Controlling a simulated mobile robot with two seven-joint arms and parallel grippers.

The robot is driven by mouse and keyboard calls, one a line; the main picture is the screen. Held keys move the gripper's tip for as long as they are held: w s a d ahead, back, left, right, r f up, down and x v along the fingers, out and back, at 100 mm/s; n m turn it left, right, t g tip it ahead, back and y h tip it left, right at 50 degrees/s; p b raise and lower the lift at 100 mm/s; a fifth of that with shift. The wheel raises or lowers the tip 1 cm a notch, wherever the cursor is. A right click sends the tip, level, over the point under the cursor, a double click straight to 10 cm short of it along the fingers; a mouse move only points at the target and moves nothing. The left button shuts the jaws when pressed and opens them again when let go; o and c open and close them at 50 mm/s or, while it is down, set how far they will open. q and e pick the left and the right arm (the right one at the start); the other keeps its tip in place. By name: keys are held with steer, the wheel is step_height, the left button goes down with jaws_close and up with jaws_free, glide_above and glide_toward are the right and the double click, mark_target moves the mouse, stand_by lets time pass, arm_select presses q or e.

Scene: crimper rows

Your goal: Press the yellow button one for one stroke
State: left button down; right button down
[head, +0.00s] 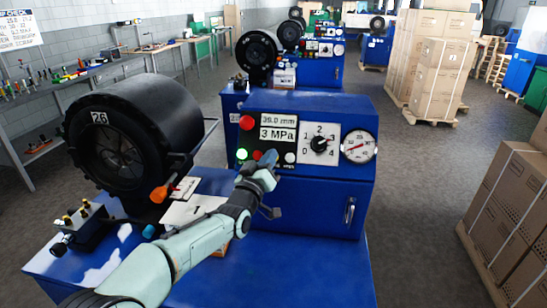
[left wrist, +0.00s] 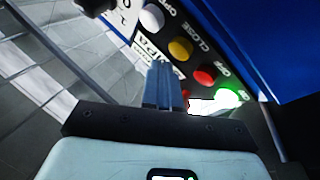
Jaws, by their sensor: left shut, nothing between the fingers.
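The yellow button (left wrist: 180,48) sits in a row on the blue crimper's control panel, between a white button (left wrist: 152,17) and a red button (left wrist: 204,75). A lit green button (left wrist: 228,98) ends the row. My left gripper (head: 271,157) is shut and empty, its tips at the button row. In the head view it hides the yellow button. In the left wrist view the fingertips (left wrist: 163,65) appear just below the yellow button, which is uncovered there. I cannot tell whether they touch the panel. My right gripper is not in view.
The panel also has a display (head: 278,127) reading 3 MPa, a dial (head: 319,144), a gauge (head: 359,146) and a large red button (head: 247,122). The black crimping head (head: 130,135) numbered 26 stands left of my arm. Boxes (head: 510,205) stand at right across open floor.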

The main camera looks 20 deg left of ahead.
arm_select(q)
steer(key=s+r, duration=0.1)
steer(key=s, duration=0.1)
steer(key=s+d+r+b, duration=0.1)
steer(key=s, duration=0.1)
steer(key=shift+r, duration=0.4)
stand_by(0.8)
